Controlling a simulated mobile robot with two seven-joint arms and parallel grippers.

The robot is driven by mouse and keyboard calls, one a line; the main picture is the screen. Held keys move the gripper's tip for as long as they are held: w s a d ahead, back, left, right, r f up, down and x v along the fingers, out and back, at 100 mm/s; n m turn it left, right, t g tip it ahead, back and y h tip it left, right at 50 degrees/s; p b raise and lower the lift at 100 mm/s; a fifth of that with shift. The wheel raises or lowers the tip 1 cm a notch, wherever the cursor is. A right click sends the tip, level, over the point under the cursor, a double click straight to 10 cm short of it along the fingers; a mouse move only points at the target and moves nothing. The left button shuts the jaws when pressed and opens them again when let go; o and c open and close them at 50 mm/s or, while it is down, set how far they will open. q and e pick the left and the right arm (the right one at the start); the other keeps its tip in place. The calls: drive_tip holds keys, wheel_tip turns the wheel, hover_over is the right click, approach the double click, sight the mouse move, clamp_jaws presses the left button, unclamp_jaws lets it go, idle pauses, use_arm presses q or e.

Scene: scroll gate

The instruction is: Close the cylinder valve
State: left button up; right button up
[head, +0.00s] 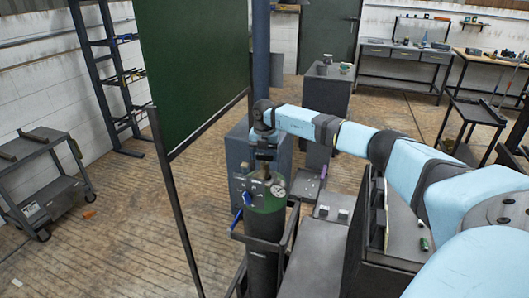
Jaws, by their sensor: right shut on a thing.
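The gas cylinder (263,262) stands upright in the lower middle of the head view, dark with a green shoulder. The cylinder valve (263,174) is at its top, with a small round gauge (278,191) beside it. My right arm reaches in from the right, and my right gripper (264,162) points down over the cylinder top. It is shut on the valve, though the fingers and the valve's handle are small and partly hidden. My left gripper is not in view.
A dark cabinet (238,165) stands close behind the cylinder. A dark frame (289,233) surrounds it. A large green panel (192,65) hangs to the left, with a thin dark post below it. A grey cart (42,165) stands far left. The wooden floor between is mostly clear.

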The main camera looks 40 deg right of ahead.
drive_tip(key=shift+m, duration=0.9)
drive_tip(key=shift+p, duration=0.3)
drive_tip(key=o, duration=0.9)
drive_tip(key=shift+o, duration=0.2)
drive_tip(key=shift+r, duration=0.1)
wheel_tip(320, 180, up, 14)
drive_tip(key=b, duration=0.2)
